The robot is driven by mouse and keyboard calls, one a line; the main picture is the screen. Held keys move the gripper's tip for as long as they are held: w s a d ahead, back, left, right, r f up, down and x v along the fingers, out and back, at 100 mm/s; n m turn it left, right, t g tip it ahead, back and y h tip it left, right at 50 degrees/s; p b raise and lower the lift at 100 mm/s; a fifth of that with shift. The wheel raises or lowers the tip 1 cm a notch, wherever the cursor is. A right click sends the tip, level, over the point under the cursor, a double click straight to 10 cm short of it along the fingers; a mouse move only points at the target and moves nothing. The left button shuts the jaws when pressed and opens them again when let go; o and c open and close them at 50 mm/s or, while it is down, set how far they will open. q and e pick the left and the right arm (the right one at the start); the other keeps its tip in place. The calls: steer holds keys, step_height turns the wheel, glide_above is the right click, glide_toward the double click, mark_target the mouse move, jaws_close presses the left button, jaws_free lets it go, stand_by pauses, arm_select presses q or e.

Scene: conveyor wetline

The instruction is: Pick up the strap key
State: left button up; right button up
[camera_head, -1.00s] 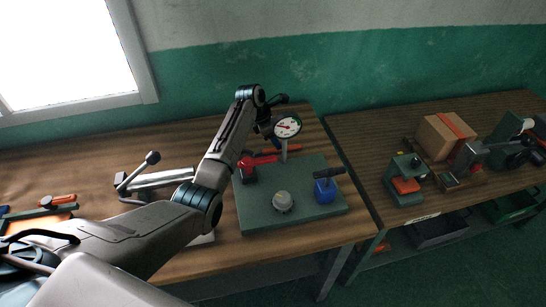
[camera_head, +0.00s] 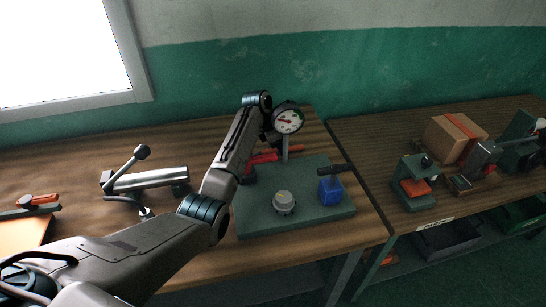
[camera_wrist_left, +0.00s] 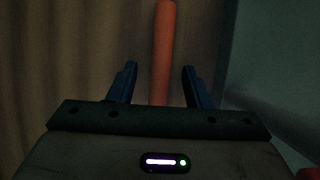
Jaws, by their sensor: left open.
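An orange rod (camera_wrist_left: 164,50), apparently the handle of the strap key, lies on the brown table in the left wrist view. It runs between the two blue fingers of my left gripper (camera_wrist_left: 158,88), which are open and apart from it on both sides. In the head view an orange piece (camera_head: 296,148) shows behind the gauge post, at the back edge of the green plate. My left arm reaches there from the left; its fingers are hidden behind the gauge. My right gripper is not in view.
The green plate (camera_head: 255,218) carries a dial gauge (camera_head: 288,119), a red lever part (camera_head: 264,157), a grey knob (camera_head: 284,201) and a blue valve (camera_head: 330,190). A second table holds a cardboard box (camera_head: 447,137).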

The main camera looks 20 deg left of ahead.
arm_select(q)
steer(key=shift+r, duration=0.1)
jaws_close()
